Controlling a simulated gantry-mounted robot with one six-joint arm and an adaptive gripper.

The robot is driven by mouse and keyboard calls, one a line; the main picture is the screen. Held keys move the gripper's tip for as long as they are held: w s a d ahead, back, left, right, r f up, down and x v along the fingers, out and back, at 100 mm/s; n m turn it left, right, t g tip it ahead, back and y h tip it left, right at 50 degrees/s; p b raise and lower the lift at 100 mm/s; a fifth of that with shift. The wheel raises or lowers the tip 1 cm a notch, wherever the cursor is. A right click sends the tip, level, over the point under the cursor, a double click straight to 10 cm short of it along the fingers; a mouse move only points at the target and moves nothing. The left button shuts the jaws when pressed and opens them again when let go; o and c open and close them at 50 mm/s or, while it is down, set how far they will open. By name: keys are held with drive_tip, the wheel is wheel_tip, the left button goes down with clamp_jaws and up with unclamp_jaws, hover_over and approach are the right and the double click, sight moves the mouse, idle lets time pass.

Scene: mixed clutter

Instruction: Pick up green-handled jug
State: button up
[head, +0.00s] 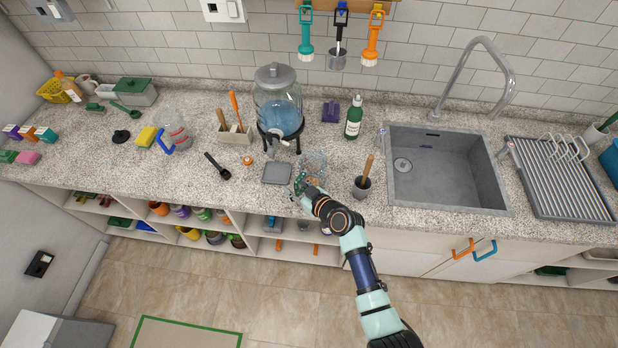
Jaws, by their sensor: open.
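A clear jug (316,160) stands on the granite counter, between the drinks dispenser and the sink. A patch of green shows at its near side, beside my gripper, and looks like its handle. My gripper (302,187) is at the near side of this jug, low over the front part of the counter. Its jaws are open. The fingers overlap the green part in this view, and I cannot tell whether they touch it or stand around it. The jug's lower part is partly hidden by my gripper.
A dark cup with a wooden handle (363,186) stands just right of my gripper. A grey square tray (277,173) lies to the left, and the glass dispenser (279,105) stands behind. A blue-handled clear jug (174,127) is farther left. The sink (445,170) is at right.

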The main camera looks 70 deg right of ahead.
clamp_jaws()
drive_tip(key=shift+r, duration=0.2)
idle(0.3)
wheel_tip(320, 180, up, 20)
drive_tip(key=p, duration=0.3)
drive_tip(key=shift+f, duration=0.2)
idle(0.4)
drive_tip(key=shift+r, duration=0.1)
idle(0.4)
